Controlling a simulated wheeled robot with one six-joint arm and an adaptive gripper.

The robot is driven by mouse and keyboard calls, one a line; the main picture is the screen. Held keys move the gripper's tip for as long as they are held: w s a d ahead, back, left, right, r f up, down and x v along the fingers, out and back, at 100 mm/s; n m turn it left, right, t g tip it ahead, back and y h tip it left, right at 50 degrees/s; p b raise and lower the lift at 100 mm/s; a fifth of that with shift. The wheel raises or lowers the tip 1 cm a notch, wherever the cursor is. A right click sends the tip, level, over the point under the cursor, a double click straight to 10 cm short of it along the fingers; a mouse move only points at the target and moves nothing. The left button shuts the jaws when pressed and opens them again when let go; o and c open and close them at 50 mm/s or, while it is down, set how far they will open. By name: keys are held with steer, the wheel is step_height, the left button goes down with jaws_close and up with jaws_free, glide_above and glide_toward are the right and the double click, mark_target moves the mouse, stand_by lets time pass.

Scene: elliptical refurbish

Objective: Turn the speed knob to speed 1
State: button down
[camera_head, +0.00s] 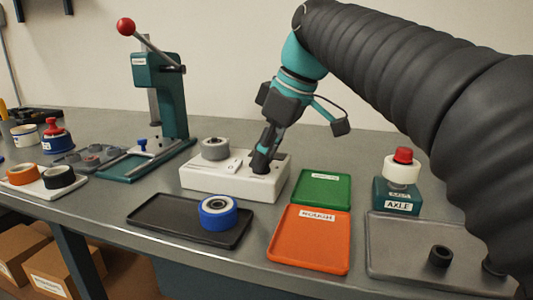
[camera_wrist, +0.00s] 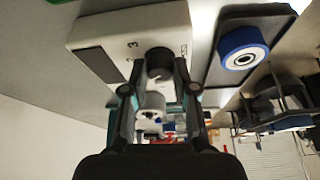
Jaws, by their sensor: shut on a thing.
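The speed knob (camera_wrist: 160,60) is a dark round knob on the white machine base (camera_head: 232,184). In the wrist view it sits between the fingertips of my gripper (camera_wrist: 159,85), which is shut on it. The white base (camera_wrist: 122,28) also shows there, with small printed digits, apparently 2 and 3, beside the knob. Which digit the knob points to cannot be told. In the head view my gripper (camera_head: 262,164) reaches down to the right part of the base and hides the knob. A grey round part (camera_head: 215,149) sits on the base's left part.
A black tray (camera_head: 160,216) with a blue-rimmed wheel (camera_head: 218,213) lies in front. Green (camera_head: 322,188) and orange (camera_head: 308,245) trays lie to the right, beside the AXLE block (camera_head: 397,197) and a grey tray (camera_head: 395,252). A teal press (camera_head: 160,95) stands at the left.

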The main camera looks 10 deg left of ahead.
steer(key=shift+n, duration=0.6)
steer(key=shift+g, duration=0.3)
steer(key=c, duration=0.9)
jaws_free()
steer(key=v, duration=1.2)
steer(key=shift+a, duration=0.1)
